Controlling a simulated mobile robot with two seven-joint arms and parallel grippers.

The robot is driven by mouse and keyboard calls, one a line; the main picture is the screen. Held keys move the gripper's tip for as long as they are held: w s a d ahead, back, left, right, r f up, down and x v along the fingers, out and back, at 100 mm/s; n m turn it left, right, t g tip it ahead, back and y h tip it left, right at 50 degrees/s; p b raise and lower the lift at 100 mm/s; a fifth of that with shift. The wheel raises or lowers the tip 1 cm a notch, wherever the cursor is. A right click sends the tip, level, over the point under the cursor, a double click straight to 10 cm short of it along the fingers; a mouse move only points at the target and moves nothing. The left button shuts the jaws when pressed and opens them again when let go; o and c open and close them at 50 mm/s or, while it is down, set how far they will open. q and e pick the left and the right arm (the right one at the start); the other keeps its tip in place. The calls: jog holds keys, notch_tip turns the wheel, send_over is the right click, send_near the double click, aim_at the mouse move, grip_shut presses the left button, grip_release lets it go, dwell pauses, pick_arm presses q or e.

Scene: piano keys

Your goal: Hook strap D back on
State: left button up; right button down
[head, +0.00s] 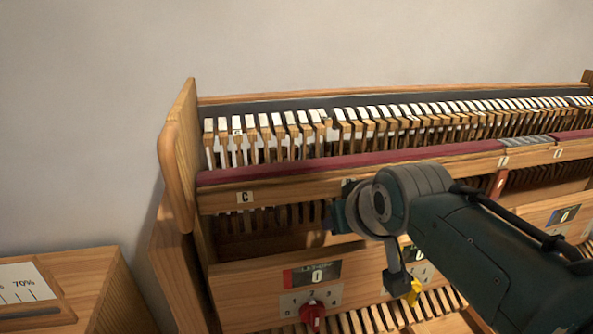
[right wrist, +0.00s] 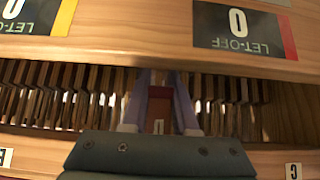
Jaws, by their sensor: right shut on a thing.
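My right gripper (head: 340,215) is in front of the piano action, below the rail with the red felt. In the right wrist view my right gripper (right wrist: 160,82) is shut on a dark red strap (right wrist: 159,108) with a small pale tag, taken to be strap D. The strap sits between the two fingers, before a row of wooden parts. Its far end and any hook are hidden. The label on the rail above the gripper (head: 347,183) is mostly covered by my arm. My left gripper is not in view.
The wooden rail (head: 290,187) carries a C label (head: 244,197). Another red strap (head: 498,184) hangs further right. A let-off panel (head: 240,290) with a red knob (head: 312,314) stands below. A yellow knob (head: 414,292) is near my arm. Keys (head: 290,125) run along the back.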

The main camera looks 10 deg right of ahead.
jog(key=shift+s+f+g+p, duration=0.1)
jog(key=shift+s+g+p, duration=0.2)
jog(key=shift+g, duration=0.1)
jog(key=c, duration=0.7)
grip_release()
jog(key=p+v, duration=0.3)
jog(key=v, duration=0.7)
jog(key=shift+p, duration=0.4)
